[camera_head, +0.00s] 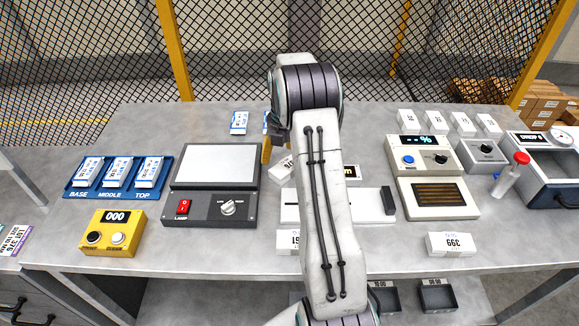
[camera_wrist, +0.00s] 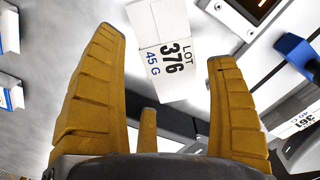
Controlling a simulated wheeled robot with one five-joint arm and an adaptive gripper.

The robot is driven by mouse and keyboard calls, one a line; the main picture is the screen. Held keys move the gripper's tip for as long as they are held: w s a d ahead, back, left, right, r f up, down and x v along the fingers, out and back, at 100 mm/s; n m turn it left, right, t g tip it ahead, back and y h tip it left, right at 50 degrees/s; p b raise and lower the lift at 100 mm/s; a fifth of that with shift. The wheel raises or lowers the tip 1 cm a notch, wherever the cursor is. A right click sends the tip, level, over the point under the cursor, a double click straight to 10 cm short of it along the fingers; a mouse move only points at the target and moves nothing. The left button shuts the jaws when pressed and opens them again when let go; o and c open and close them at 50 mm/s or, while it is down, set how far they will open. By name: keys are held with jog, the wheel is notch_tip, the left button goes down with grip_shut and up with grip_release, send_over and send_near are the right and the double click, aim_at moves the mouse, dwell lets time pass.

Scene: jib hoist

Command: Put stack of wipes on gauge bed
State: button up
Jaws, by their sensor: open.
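A white block labelled "LOT 376 45 G" (camera_wrist: 162,48) lies in the wrist view between and beyond my fingertips; I cannot tell for sure that it is the stack of wipes. In the head view a tilted white block (camera_head: 281,168), apparently the same one, lies beside my arm. A long white device with a dark end block (camera_head: 388,204), possibly the gauge bed, is partly behind my arm.
A lamp box (camera_head: 217,165), blue tray (camera_head: 76,195) with white packs, yellow counter box (camera_head: 113,235) and beige display device (camera_head: 437,196) stand on the grey table. A white pack (camera_head: 450,244) lies near the front edge. A bottle (camera_head: 508,178) stands right.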

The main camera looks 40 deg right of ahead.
aim_at(284, 163)
jog(key=shift+f, duration=1.75)
jog(key=shift+c, duration=0.2)
jog(key=c, duration=0.9)
jog(key=shift+o, duration=0.2)
jog(key=shift+r, duration=0.1)
